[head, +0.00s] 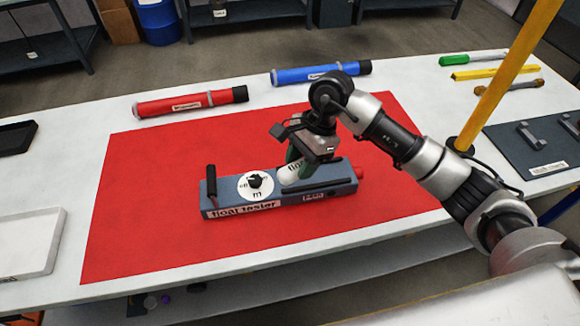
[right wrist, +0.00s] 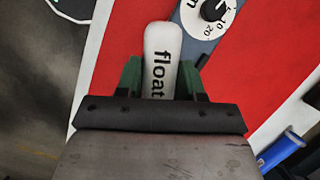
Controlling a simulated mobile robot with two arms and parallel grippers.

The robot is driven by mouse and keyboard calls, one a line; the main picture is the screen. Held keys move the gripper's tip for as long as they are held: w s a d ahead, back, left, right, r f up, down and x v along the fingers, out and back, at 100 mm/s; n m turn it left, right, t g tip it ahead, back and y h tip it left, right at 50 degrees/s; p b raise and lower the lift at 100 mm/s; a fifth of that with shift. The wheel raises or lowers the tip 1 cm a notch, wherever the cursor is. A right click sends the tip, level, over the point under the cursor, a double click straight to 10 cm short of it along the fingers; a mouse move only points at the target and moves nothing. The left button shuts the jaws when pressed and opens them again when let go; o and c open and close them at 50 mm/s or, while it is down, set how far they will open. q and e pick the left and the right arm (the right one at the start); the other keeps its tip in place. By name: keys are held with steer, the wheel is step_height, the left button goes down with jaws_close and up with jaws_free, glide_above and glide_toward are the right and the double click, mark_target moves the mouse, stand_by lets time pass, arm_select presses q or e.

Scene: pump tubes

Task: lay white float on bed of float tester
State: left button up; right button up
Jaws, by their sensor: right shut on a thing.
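The white float (right wrist: 162,50), lettered "float", is between the green fingers of my right gripper (right wrist: 160,82), which is shut on it. In the head view the right gripper (head: 303,163) is over the right part of the blue-grey float tester (head: 240,208), right of its white dial (head: 250,192). The float (head: 290,176) shows there partly, over the bed, its rear covered by the gripper. In the right wrist view the float lies at an angle to the tester (right wrist: 200,48). I cannot tell whether it touches the bed. My left gripper is not in view.
The tester stands on a red mat (head: 140,225) on a white table. A black handle (head: 211,182) rises at its left end. Red (head: 190,103) and blue (head: 320,73) tubes lie behind. A white tray (head: 28,245) is at left. A yellow post (head: 508,75) stands at right.

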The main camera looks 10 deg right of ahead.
steer(key=w+a+f, duration=0.2)
steer(key=w, duration=0.1)
steer(key=shift+a+f, duration=0.2)
steer(key=shift+a, duration=0.1)
steer(key=shift+a+f, duration=0.1)
step_height(320, 180, down, 4)
steer(key=shift+r+p, duration=0.15)
steer(key=shift+p, duration=0.7)
steer(key=shift+c, duration=0.4)
steer(key=shift+s+f, duration=0.15)
steer(key=shift+f, duration=0.05)
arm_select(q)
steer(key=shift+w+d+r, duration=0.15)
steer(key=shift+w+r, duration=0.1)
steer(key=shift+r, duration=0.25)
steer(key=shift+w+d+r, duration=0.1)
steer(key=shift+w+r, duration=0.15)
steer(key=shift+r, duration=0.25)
arm_select(e)
steer(key=o, duration=1)
steer(key=shift+f, duration=0.15)
arm_select(q)
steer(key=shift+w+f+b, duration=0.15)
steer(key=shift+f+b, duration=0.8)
steer(key=shift+b, duration=0.1)
arm_select(e)
steer(key=v, duration=1.2)
